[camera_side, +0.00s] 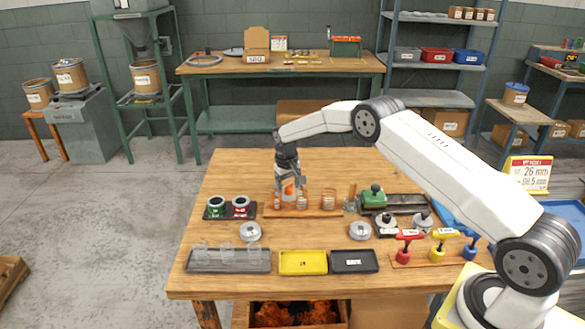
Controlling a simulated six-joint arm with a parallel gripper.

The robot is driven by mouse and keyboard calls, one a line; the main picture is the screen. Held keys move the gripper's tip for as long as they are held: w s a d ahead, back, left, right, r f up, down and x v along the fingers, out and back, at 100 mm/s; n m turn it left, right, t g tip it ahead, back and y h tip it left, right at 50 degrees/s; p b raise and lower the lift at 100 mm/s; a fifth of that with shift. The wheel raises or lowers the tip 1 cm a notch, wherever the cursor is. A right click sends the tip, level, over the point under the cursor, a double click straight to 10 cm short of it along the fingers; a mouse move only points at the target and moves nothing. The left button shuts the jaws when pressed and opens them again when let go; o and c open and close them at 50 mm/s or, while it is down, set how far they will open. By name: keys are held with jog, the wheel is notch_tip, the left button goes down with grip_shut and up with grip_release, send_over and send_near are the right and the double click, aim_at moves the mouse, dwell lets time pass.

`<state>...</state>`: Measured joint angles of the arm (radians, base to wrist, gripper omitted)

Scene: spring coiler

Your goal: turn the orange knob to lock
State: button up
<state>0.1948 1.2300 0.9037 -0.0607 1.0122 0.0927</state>
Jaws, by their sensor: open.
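My gripper (287,191) points down over the left part of a wooden board (313,213) on the workbench. Its jaws are open. An orange patch (288,186) shows at the gripper; it is too small to tell whether this is the orange knob or whether the jaws touch it. Copper-coloured coils (302,199) stand on the board just right of and below the gripper.
A green-topped device (373,197) is right of the board. Yellow (303,262), black (354,261) and grey (229,268) trays line the front edge. The bench's back left is clear.

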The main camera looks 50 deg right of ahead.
aim_at(287, 186)
jog(key=shift+a+r, duration=0.15)
jog(key=shift+r, duration=1.8)
jog(key=shift+a+r, duration=0.1)
jog(key=shift+r, duration=1.8)
jog(key=s+a+r+n+t, duration=0.1)
jog(key=s+a+r, duration=0.25)
jog(key=s, duration=0.35)
jog(key=s+a+r+n+t, duration=0.1)
jog(key=s+a+r, duration=0.1)
jog(key=s+a, duration=0.35)
jog(key=s+a+n, duration=0.1)
jog(key=s+a, duration=0.2)
jog(key=s, duration=1.6)
jog(key=shift+s+a+t+y, duration=0.2)
jog(key=shift+t+y, duration=0.1)
jog(key=shift+t, duration=0.1)
jog(key=shift+f, duration=0.1)
